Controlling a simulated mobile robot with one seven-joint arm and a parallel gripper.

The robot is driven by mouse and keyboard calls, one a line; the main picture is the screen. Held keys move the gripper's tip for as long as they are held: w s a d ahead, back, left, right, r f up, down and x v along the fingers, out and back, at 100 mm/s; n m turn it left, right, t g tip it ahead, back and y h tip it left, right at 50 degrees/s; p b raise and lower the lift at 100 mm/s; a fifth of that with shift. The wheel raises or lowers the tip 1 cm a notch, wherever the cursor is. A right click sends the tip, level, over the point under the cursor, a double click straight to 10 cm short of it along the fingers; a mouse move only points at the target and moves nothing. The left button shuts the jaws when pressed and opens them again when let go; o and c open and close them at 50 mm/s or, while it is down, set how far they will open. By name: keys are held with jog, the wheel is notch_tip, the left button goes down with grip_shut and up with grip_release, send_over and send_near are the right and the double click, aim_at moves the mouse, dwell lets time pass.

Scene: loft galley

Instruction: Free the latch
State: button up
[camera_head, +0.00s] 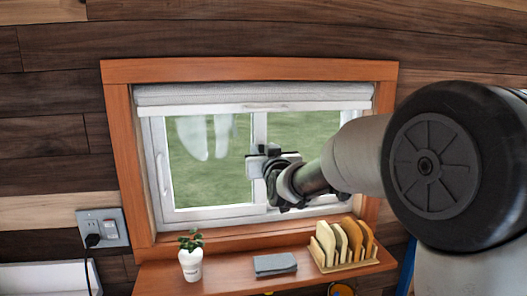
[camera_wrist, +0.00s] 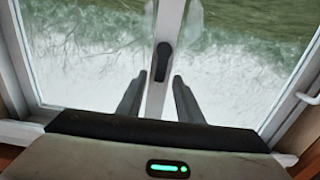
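The window (camera_head: 212,160) has a white frame with two panes and a centre upright. In the wrist view a dark, elongated latch (camera_wrist: 162,62) sits on the white centre upright (camera_wrist: 155,105), roughly in line with it. My gripper (camera_wrist: 159,77) is open, with one dark finger on each side of the upright. The latch lies between and just beyond the fingertips; I cannot tell whether either finger touches it. In the head view my gripper (camera_head: 268,160) is in front of the centre upright and hides the latch.
A rolled grey blind (camera_head: 250,94) hangs at the window top. A socket with a plug (camera_head: 103,228) is at left.

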jog(key=b+v, duration=0.2)
jog(key=v, duration=1.5)
jog(key=shift+s, duration=0.25)
jog(key=shift+d+r, duration=0.15)
jog(key=shift+r, duration=0.05)
jog(key=s+d+f+m+g+h+p, duration=0.1)
jog(key=s+d+g, duration=0.5)
jog(key=s, duration=0.6)
jog(key=s+d+f+m+g+h+p, duration=0.2)
jog(key=s+d+f+g+h+p, duration=0.2)
jog(key=s+d+p, duration=0.4)
jog(key=s+d+f+g, duration=0.1)
jog(key=s, duration=0.4)
jog(key=shift+d+g, duration=0.35)
jog(key=shift+g, duration=0.05)
jog(key=shift+f, duration=0.1)
